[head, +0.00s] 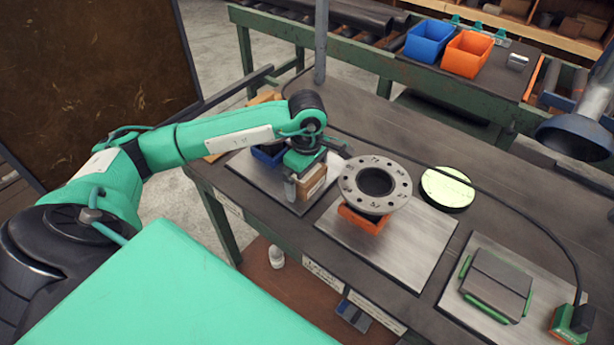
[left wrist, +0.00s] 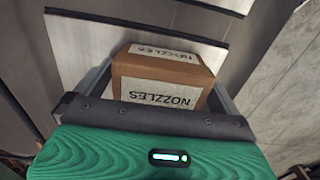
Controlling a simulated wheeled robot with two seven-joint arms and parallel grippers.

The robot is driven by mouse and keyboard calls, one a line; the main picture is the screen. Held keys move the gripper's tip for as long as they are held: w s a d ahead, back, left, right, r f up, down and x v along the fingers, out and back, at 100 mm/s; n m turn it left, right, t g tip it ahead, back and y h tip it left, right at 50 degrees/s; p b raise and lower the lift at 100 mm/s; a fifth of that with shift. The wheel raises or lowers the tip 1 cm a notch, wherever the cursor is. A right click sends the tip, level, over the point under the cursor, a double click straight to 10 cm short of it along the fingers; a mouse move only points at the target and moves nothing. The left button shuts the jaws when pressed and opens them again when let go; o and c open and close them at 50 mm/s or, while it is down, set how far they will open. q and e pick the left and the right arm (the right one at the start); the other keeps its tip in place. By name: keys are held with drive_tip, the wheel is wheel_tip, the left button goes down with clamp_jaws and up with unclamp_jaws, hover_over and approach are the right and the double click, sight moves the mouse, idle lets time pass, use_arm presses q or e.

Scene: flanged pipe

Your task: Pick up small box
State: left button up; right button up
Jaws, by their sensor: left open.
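The small box (head: 312,183) is brown cardboard and sits on the left metal plate of the workbench, partly hidden by my gripper in the head view. In the left wrist view the small box (left wrist: 165,78) shows white labels reading NOZZLES on its top and side. My left gripper (head: 305,177) is over the box and open. In the left wrist view its fingers stand on both sides of the box; I cannot tell if they touch it. My right gripper is not in view.
A flanged pipe (head: 376,184) on an orange support stands close to the right of the box. A blue bin (head: 268,156) is just behind my gripper.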

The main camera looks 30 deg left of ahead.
use_arm(q)
drive_tip(key=c, duration=1.1)
